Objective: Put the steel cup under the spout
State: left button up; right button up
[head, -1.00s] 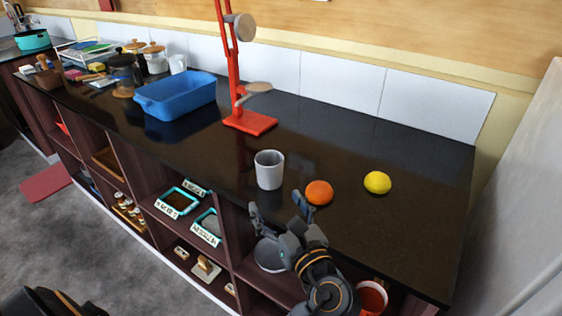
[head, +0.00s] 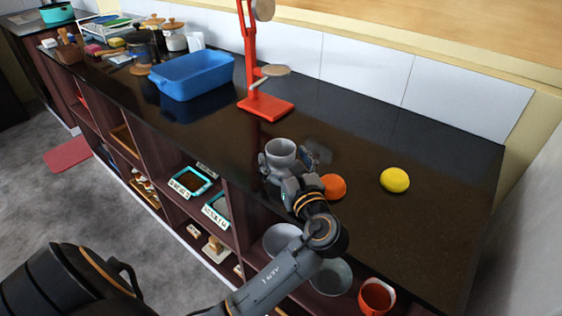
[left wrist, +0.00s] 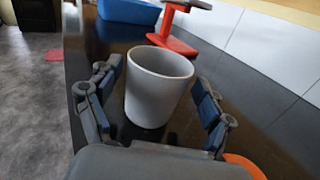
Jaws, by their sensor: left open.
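The grey steel cup (head: 281,153) stands upright on the dark counter near its front edge. My left gripper (head: 290,160) is open, with one finger on each side of the cup. In the left wrist view, the cup (left wrist: 158,90) stands between the spread fingers, with gaps visible on both sides. A red stand (head: 265,107) with a tall post and grey round plates is behind the cup; it also shows in the left wrist view (left wrist: 176,42). I cannot tell which part is a spout. My right gripper is not in view.
An orange (head: 333,187) lies just right of my left gripper, and a lemon (head: 395,180) further right. A blue bin (head: 190,76) stands left of the red stand. Open shelves with bowls (head: 330,277) are below the counter.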

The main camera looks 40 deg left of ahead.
aim_at(276, 147)
pick_arm(q)
jog(key=x, duration=0.5)
jog(key=shift+a+f, duration=0.1)
jog(key=shift+a, duration=0.1)
jog(key=shift+s, duration=0.1)
jog(key=c, duration=1.2)
jog(key=shift+c, duration=0.6)
jog(key=shift+c, duration=0.7)
